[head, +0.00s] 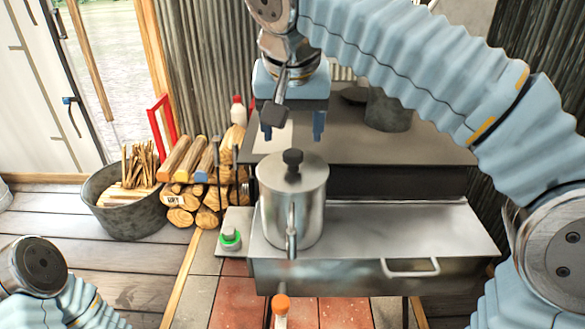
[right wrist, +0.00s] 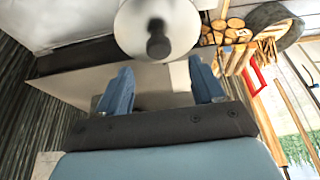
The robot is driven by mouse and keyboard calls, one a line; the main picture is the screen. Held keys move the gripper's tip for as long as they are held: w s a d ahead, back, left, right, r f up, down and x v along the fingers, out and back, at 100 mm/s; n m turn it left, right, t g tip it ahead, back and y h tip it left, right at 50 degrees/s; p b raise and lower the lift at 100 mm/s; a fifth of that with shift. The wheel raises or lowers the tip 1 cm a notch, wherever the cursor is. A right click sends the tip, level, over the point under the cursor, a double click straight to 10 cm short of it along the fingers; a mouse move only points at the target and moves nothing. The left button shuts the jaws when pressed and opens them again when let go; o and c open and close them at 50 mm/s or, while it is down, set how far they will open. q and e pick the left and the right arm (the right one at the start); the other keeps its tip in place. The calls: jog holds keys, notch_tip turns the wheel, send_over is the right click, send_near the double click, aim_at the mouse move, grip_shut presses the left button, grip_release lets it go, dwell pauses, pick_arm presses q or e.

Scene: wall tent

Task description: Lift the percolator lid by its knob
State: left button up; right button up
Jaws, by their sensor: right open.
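The percolator (head: 290,215) is a shiny metal pot standing upright on the lower steel shelf of the stove, its handle toward me. Its lid (head: 288,168) sits on top and carries a black knob (head: 293,157). In the right wrist view the knob (right wrist: 158,42) shows from above, beyond the fingertips and roughly midway between them. My right gripper (head: 293,133) is open and empty, with blue fingers pointing down, above and slightly behind the knob. The same gripper shows in the right wrist view (right wrist: 160,85). Of my left arm, only a link shows at lower left; its gripper is out of view.
The dark stove top (head: 400,145) lies behind the percolator, with a grey metal pot (head: 388,110) on it. A green-topped item (head: 230,238) stands left of the percolator. Stacked firewood (head: 195,190) and a kindling tub (head: 125,205) are farther left. The steel shelf (head: 410,225) is clear to the right.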

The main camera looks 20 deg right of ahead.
aim_at(293, 152)
jog(key=x, duration=0.5)
jog(key=shift+s+f, duration=0.15)
jog(key=shift+f, duration=0.1)
jog(key=shift+c, duration=0.3)
jog(key=c, duration=1.1)
jog(key=shift+r, duration=0.1)
notch_tip(293, 152, up, 3)
jog(key=shift+f, duration=0.1)
jog(key=s+a+r, duration=0.5)
jog(key=s+r, duration=0.1)
jog(key=s, duration=0.1)
jog(key=s+a+r, duration=0.3)
jog(key=s+r, duration=0.1)
jog(key=shift+a, duration=0.35)
